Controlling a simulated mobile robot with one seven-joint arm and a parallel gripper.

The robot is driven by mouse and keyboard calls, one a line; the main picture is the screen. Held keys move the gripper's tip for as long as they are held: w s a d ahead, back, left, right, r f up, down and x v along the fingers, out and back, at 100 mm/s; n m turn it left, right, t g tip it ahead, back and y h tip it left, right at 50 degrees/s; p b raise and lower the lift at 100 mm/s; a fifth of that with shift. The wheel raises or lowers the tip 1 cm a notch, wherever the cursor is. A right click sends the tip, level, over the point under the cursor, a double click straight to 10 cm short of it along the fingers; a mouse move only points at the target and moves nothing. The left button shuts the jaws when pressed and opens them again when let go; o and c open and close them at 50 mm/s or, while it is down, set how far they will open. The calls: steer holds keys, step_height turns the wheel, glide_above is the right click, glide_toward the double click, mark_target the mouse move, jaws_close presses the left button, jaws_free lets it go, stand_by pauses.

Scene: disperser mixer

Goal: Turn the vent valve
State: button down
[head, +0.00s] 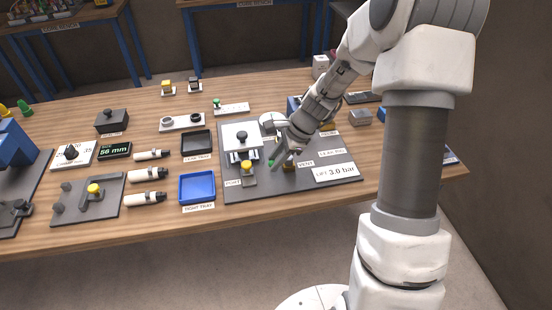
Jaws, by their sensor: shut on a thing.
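The vent valve (289,168) stands on the dark grey panel (235,193), beside a small label reading VENT. A small bit of green shows at its left, and most of the valve is hidden behind my gripper. My gripper (282,158) reaches down from the upper right and is shut on the valve's handle. The fingertips are small in the picture, so the exact grip on the handle is hard to see.
Left of the gripper, a black knob (242,136) and a yellow-topped valve (247,168) stand close by. A blue tray (197,187) and a black tray (196,143) are further left.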

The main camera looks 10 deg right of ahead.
stand_by(0.4)
steer(key=n, duration=0.1)
steer(key=n+g, duration=0.1)
steer(key=s+n, duration=0.1)
steer(key=n, duration=0.1)
steer(key=shift+s+d+g+y+p, duration=0.1)
steer(key=shift+d+g+y+p, duration=0.2)
steer(key=shift+d, duration=0.05)
steer(key=n, duration=0.1)
steer(key=s+d+n+g, duration=0.1)
steer(key=n, duration=0.1)
steer(key=shift+n+g+p, duration=0.3)
steer(key=n, duration=0.1)
steer(key=d+n+g, duration=0.1)
steer(key=n, duration=0.2)
steer(key=shift+s+d+g+h+p, duration=0.25)
steer(key=shift+g+h+p, duration=0.05)
steer(key=shift+g+h, duration=0.1)
steer(key=shift+d+n+g+h, duration=0.3)
steer(key=shift+d+n, duration=0.05)
steer(key=shift+n, duration=0.7)
steer(key=shift+d+n+g+h, duration=0.3)
steer(key=shift+n, duration=0.75)
steer(key=shift+d, duration=0.1)
steer(key=c, duration=0.7)
jaws_free()
steer(key=shift+o, duration=0.2)
